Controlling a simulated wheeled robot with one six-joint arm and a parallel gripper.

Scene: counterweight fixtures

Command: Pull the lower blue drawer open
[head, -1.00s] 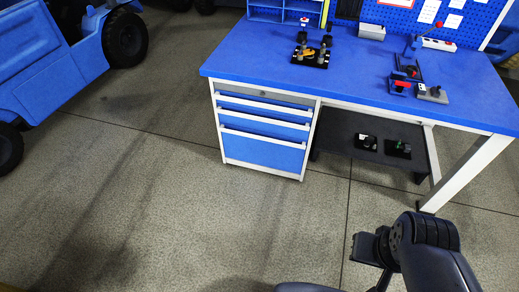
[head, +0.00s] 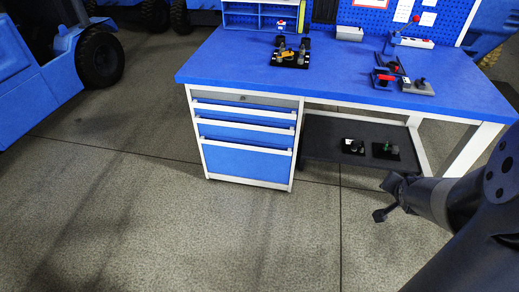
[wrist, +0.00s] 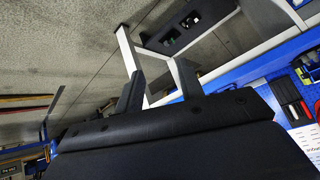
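The lower blue drawer (head: 246,164) is the tall bottom front of the cabinet under the workbench in the head view. It looks shut, flush with the fronts above, with a pale handle strip (head: 243,146) along its top edge. My gripper (head: 387,197) is right of the drawer and nearer the camera, well apart from it. In the wrist view, the two fingers of my gripper (wrist: 157,68) stand apart with nothing between them. The drawer cannot be made out in the wrist view.
Shallower blue drawers (head: 245,134) sit above. The blue workbench top (head: 225,68) carries a black fixture (head: 290,60) and other parts. A dark lower shelf (head: 325,150) and white table leg (head: 470,150) stand right of the cabinet. The floor (head: 200,235) before it is clear.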

